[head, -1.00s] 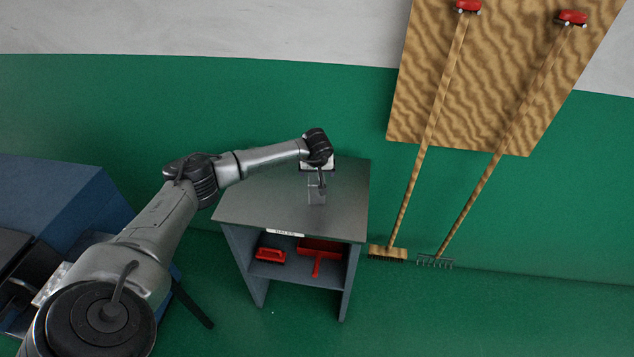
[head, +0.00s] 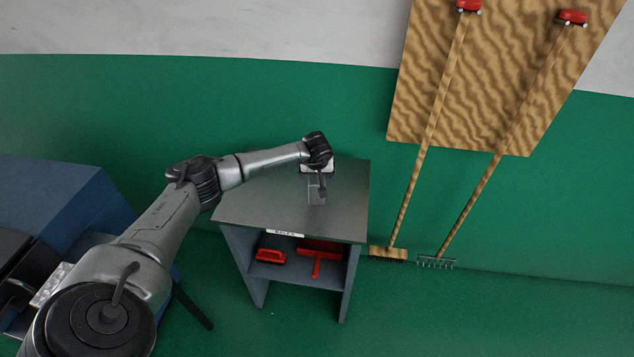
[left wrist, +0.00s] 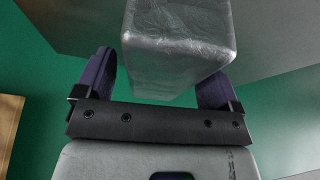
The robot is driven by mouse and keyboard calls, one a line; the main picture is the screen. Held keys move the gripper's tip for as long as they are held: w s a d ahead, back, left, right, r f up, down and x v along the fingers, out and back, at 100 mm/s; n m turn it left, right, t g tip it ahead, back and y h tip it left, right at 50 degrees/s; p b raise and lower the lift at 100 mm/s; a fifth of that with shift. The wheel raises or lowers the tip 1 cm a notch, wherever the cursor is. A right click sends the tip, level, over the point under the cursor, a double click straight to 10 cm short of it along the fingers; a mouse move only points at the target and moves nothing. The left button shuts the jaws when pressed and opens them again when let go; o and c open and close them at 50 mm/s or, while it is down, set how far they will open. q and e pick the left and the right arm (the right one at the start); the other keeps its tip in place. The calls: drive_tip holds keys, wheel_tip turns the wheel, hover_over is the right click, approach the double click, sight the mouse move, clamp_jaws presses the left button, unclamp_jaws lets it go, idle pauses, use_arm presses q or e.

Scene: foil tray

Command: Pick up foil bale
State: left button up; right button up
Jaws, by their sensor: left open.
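The foil bale (head: 316,199) is a small silvery block standing on the grey table top, partly hidden by my gripper in the head view. In the left wrist view the bale (left wrist: 178,45) is large, with a crinkled, shiny surface, and sits between the two fingers. My left gripper (head: 320,182) is at the bale. In the left wrist view its fingers (left wrist: 157,82) are open, one on each side of the bale. A gap shows on the left side; on the right I cannot tell whether the finger touches. My right gripper is not in view.
The grey table (head: 255,205) has a label on its front edge and a shelf below with a red brush (head: 271,255) and a red dustpan (head: 320,250). A broom (head: 388,253) and a rake (head: 436,261) lean to the right. A blue box (head: 60,205) is at left.

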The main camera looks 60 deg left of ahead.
use_arm(q)
drive_tip(key=shift+c, duration=0.4)
drive_tip(key=c, duration=1.1)
